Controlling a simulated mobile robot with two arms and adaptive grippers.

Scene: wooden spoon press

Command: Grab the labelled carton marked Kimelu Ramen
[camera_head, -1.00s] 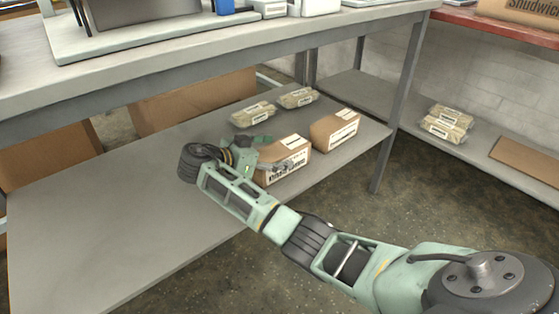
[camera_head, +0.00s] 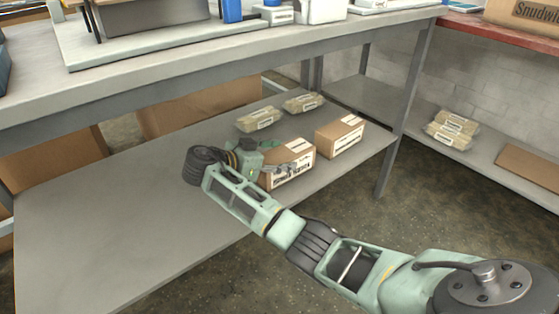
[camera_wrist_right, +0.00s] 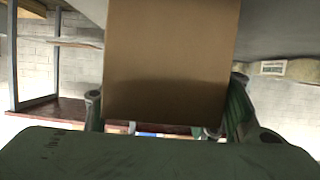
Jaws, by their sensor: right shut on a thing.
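A brown labelled carton (camera_head: 294,170) sits on the lower grey shelf, with dark print on its front that is too small and partly covered to read. My right gripper (camera_head: 278,166) reaches it from the left and is shut on it, one finger across its front. In the right wrist view the carton (camera_wrist_right: 170,60) fills the middle as a plain brown face between the two fingers (camera_wrist_right: 160,126). A second similar carton (camera_head: 340,136) stands apart to its right. My left gripper is not in view.
Two clear-wrapped packs, one left (camera_head: 258,120) and one right (camera_head: 303,103), lie behind the cartons. The grey table top (camera_head: 200,75) overhangs the lower shelf (camera_head: 110,225), which is bare on the left. A table leg (camera_head: 403,110) stands right of the cartons.

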